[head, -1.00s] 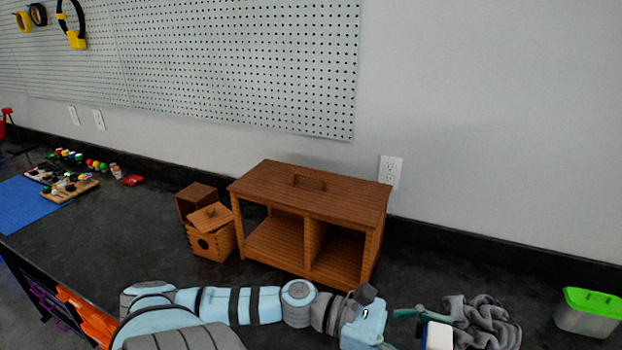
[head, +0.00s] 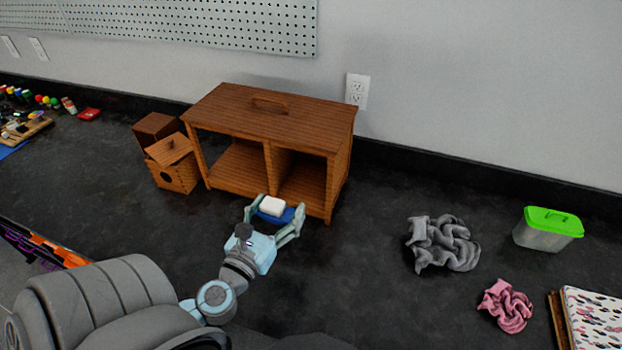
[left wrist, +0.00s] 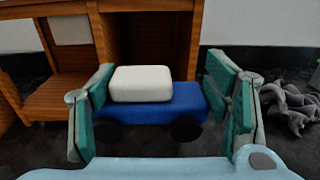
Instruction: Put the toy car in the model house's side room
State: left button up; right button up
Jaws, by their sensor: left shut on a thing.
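The toy car (head: 271,206) has a blue body and a white cabin. My left gripper (head: 278,214) is shut on it, just in front of the wooden model house (head: 270,122). In the left wrist view the toy car (left wrist: 150,100) sits between the green finger pads of the gripper (left wrist: 160,112), upright, with dark wheels below. The house has a flat roof with a handle and two open rooms, a wider one at left and a narrower side room (head: 303,180) at right. The car is outside, before the side room's opening. My right gripper is not in view.
Small wooden boxes (head: 176,176) stand left of the house. A grey cloth (head: 443,243), a pink cloth (head: 506,305) and a green-lidded container (head: 548,229) lie to the right. The dark bench is clear between the house and the grey cloth.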

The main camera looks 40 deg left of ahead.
pick_arm(q)
jog(key=a+x, duration=0.1)
jog(key=x, duration=1.8)
jog(key=f+b, duration=0.2)
jog(key=f, duration=0.1)
jog(key=f+b, duration=0.3)
jog(key=f, duration=0.1)
jog(key=shift+s+a, duration=0.1)
jog(key=shift+a, duration=0.1)
jog(key=shift+w+f+b, duration=0.2)
jog(key=shift+f+b, duration=0.1)
jog(key=shift+b, duration=0.05)
jog(key=shift+r+p, duration=0.25)
jog(key=shift+p, duration=0.05)
jog(key=shift+f+b, duration=0.6)
jog(key=o, duration=0.9)
